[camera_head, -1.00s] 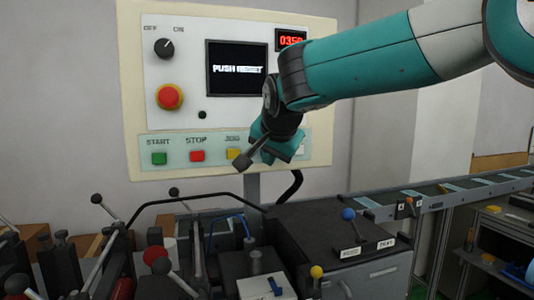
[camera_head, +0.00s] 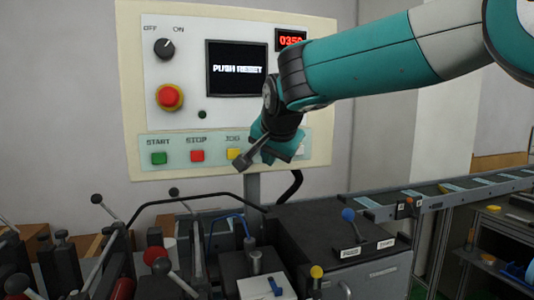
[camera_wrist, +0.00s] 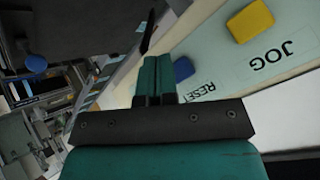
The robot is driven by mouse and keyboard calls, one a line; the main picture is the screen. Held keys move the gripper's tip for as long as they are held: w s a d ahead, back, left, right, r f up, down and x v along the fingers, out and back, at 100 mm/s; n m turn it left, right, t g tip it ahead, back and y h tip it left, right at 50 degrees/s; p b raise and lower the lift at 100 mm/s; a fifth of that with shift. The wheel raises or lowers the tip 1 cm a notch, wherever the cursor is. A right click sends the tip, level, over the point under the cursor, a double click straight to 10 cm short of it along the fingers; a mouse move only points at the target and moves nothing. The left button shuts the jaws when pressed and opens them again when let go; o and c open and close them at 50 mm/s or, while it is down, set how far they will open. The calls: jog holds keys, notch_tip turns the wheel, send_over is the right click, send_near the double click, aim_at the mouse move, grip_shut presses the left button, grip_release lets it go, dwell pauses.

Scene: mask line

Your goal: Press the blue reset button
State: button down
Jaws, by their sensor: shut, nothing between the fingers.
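The blue reset button (camera_wrist: 183,69) shows in the wrist view, beside the printed word RESET and just right of my gripper's fingertips (camera_wrist: 153,62). My gripper is shut and empty, and a gap to the button is hard to judge. In the head view my gripper (camera_head: 243,162) is in front of the lower right of the control panel (camera_head: 222,150), and my arm hides the blue button there. The panel screen (camera_head: 237,68) reads PUSH RESET.
The yellow JOG button (camera_head: 234,154) is close to my gripper, and it also shows in the wrist view (camera_wrist: 250,21). Red STOP (camera_head: 197,156) and green START (camera_head: 159,158) buttons are further left. A red emergency knob (camera_head: 169,97) sits above. Machine levers and a dark box (camera_head: 325,225) stand below.

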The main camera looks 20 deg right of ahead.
jog(key=shift+w, duration=0.15)
jog(key=shift+w, duration=0.25)
jog(key=shift+w+p, duration=0.3)
jog(key=shift+w, duration=0.2)
dwell(0.7)
jog(key=shift+s, duration=0.1)
jog(key=shift+s+b, duration=0.55)
jog(key=shift+s, duration=0.25)
jog(key=shift+s, duration=0.1)
jog(key=shift+s+b, duration=1.25)
jog(key=shift+s, duration=1.15)
